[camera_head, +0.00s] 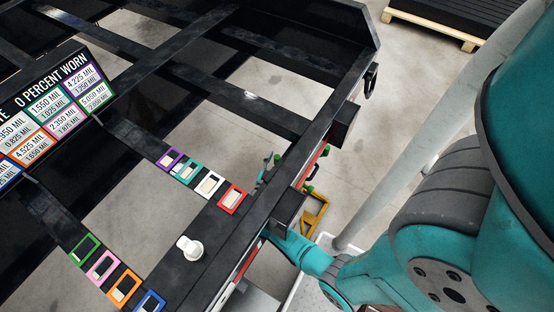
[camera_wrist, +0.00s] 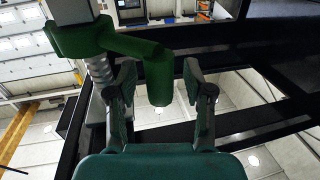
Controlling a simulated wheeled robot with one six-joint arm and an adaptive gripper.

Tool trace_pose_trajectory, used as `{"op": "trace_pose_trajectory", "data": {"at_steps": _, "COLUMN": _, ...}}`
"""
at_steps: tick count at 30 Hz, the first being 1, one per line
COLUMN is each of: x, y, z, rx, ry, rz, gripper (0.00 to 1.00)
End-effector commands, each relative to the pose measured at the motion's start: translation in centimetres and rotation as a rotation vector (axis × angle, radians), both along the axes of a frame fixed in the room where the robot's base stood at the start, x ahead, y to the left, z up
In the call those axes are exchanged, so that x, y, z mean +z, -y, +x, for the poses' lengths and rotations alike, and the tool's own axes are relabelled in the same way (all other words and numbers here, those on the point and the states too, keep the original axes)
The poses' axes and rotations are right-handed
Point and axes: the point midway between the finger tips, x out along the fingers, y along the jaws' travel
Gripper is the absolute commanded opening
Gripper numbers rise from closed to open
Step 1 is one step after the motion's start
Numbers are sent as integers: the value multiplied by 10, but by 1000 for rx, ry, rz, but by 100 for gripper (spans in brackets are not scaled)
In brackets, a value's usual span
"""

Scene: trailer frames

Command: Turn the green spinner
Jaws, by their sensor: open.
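The green spinner (camera_wrist: 103,38) is a crank-shaped piece at the upper left of the wrist view. Its thick round handle (camera_wrist: 159,82) points down the picture between my fingers. My gripper (camera_wrist: 160,76) is open, with one dark finger on each side of the handle. I see gaps on both sides, and neither finger visibly presses on it. How deep the handle sits between the fingers is hard to tell. In the head view, small green parts (camera_head: 308,188) show beside the trailer's side rail, and the rail hides much of my forearm.
A grey ribbed rod (camera_wrist: 101,72) stands behind the spinner, close to my left finger. Dark trailer beams (camera_wrist: 245,125) cross behind. In the head view, the trailer rail (camera_head: 285,165) borders my arm. Coloured frames and a price board lie on the trailer. A pallet (camera_head: 440,30) stands beyond.

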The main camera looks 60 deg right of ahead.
Motion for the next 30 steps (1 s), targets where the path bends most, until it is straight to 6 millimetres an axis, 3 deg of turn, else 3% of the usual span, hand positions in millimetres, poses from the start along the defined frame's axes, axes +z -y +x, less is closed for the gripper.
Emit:
{"op": "trace_pose_trajectory", "data": {"at_steps": 4, "x": 0, "y": 0, "z": 0, "rx": 0, "ry": 0, "rz": 0, "gripper": 49}}
{"op": "trace_pose_trajectory", "data": {"at_steps": 10, "x": 0, "y": 0, "z": 0, "rx": 0, "ry": 0, "rz": 0, "gripper": 0}}
{"op": "trace_pose_trajectory", "data": {"at_steps": 22, "x": -1, "y": -2, "z": -3, "rx": 24, "ry": -1, "rz": 2, "gripper": 0}}
{"op": "trace_pose_trajectory", "data": {"at_steps": 30, "x": -1, "y": -12, "z": -13, "rx": 160, "ry": -2, "rz": 2, "gripper": 0}}
